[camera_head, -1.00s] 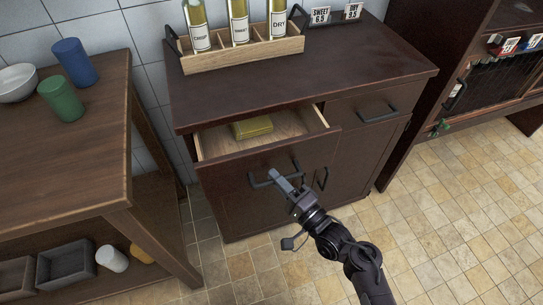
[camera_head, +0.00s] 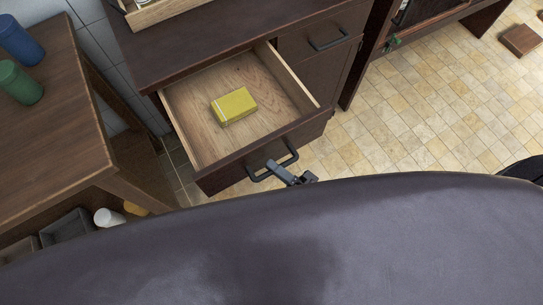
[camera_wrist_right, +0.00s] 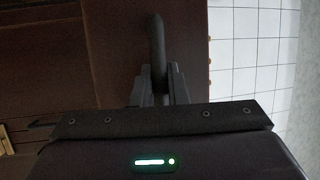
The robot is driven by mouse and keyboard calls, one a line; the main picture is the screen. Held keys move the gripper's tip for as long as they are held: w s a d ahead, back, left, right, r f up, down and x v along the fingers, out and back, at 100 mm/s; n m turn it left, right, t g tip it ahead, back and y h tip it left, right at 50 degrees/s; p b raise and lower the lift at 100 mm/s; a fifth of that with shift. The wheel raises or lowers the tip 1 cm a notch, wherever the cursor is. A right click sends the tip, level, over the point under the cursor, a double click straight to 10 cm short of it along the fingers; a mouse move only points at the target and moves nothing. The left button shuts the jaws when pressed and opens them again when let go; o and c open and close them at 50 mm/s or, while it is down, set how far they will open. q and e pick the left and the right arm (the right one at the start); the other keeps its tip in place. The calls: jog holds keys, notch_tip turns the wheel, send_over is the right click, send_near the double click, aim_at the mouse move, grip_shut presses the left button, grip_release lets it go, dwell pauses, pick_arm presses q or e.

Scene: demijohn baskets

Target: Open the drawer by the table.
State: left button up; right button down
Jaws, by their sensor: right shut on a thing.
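The drawer (camera_head: 190,141) of the dark wood cabinet is pulled well out, on the side nearer the wooden table (camera_head: 60,130). A yellow box with a pale stripe (camera_head: 234,106) lies inside on its light wood floor. My right gripper (camera_head: 277,169) is shut on the drawer's black bar handle (camera_head: 291,156). In the right wrist view the handle (camera_wrist_right: 156,45) runs between my two fingers (camera_wrist_right: 159,85). My left gripper is not in view. A large dark smooth surface covers the lower part of the head view and hides most of my right arm.
A second drawer with a handle (camera_head: 328,40) is closed to the right. A blue cup (camera_head: 20,42) and a green cup (camera_head: 19,84) stand on the table. Tiled floor (camera_head: 430,110) is free at the right. A brown block (camera_head: 520,40) lies farther off.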

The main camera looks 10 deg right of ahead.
jog(key=shift+s, duration=0.1)
jog(key=c, duration=1.4)
grip_release()
jog(key=shift+c, duration=0.2)
jog(key=b+v, duration=0.1)
jog(key=v, duration=0.7)
jog(key=shift+a+f, duration=0.1)
jog(key=shift+f, duration=0.05)
